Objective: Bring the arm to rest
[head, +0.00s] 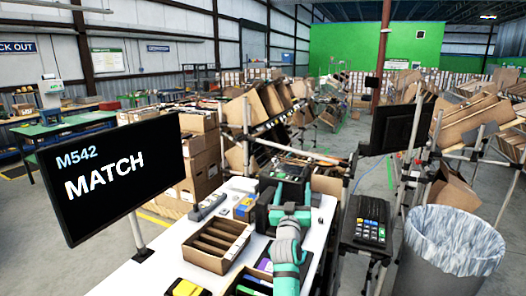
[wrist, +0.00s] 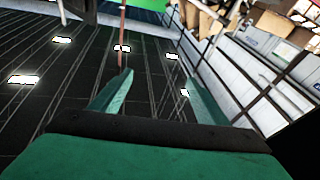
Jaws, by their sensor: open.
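My gripper (wrist: 157,76) is open in the wrist view. Its two teal fingers stand apart with nothing between them. The wrist view looks past the fingers at the dark ceiling with bright lamps, so the gripper is not aimed at the table. In the head view my teal arm reaches over the white table (head: 146,277), with the green gripper body (head: 283,212) above its right part. The fingers are hard to make out there. I see nothing held.
An open carton (head: 217,245) with dividers stands on the table, left of my arm. A monitor (head: 118,178) reads "M542 MATCH". A keypad (head: 367,220) and a lined bin (head: 452,255) are at right. Racks of tilted cartons (head: 262,110) stand behind.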

